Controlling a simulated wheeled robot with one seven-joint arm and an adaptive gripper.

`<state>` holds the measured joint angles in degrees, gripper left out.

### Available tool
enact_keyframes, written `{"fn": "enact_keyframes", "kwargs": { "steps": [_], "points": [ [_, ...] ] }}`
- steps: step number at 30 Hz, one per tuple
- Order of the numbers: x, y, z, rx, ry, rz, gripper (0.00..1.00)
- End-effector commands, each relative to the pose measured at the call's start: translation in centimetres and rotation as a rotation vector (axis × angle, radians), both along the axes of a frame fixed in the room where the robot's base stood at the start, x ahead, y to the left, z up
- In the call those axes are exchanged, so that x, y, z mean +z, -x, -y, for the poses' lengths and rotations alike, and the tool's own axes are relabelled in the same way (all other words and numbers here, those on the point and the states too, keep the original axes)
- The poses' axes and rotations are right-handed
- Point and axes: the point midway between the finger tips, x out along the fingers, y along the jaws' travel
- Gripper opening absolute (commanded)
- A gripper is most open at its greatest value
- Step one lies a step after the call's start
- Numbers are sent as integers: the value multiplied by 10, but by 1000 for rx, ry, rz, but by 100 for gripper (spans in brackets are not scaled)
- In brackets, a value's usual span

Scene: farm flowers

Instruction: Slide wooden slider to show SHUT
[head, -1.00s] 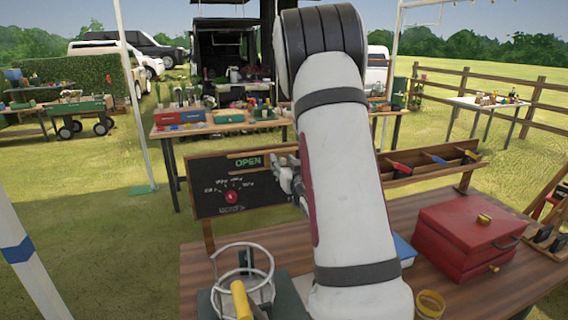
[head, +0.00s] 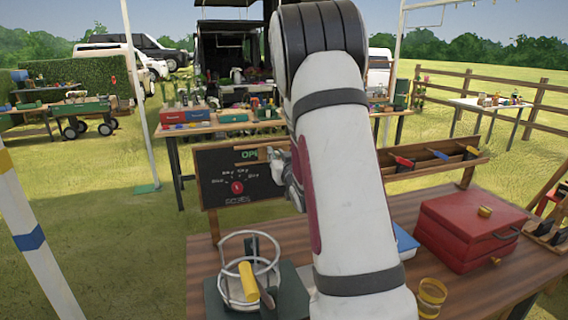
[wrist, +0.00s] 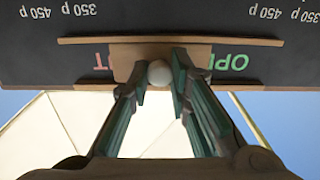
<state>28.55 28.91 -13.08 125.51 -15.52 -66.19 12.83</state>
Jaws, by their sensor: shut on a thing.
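The dark menu board (head: 215,180) stands behind the bench, left of my arm. The wrist view shows it upside down. There the wooden slider (wrist: 124,62) sits between two wooden rails, with a pale round knob (wrist: 159,74) at its middle. In the head view my gripper (head: 279,167) is partly hidden by my arm.
On the bench are a red toolbox (head: 465,230), a yellow ring (head: 431,295) and a wire holder (head: 250,262) with a yellow-handled tool. A wooden rack (head: 430,160) with several tools stands behind the bench. The bench is open between holder and board.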

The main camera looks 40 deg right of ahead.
Motion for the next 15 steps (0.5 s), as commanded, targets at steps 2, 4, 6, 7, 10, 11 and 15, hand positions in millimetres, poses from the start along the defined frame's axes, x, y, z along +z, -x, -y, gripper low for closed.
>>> {"fn": "enact_keyframes", "kwargs": {
  "steps": [2,4,6,7,10,11,15],
  "points": [
    [-1,-10,-10,4,0,2,0],
    [-1,-15,-20,3,0,4,0],
    [-1,-20,-30,3,0,2,0],
    [-1,-22,-34,3,0,2,0],
    [0,-28,-46,4,0,4,0],
    [0,-29,-49,3,0,3,0],
    [0,-31,-56,3,0,1,0]
  ]
}}
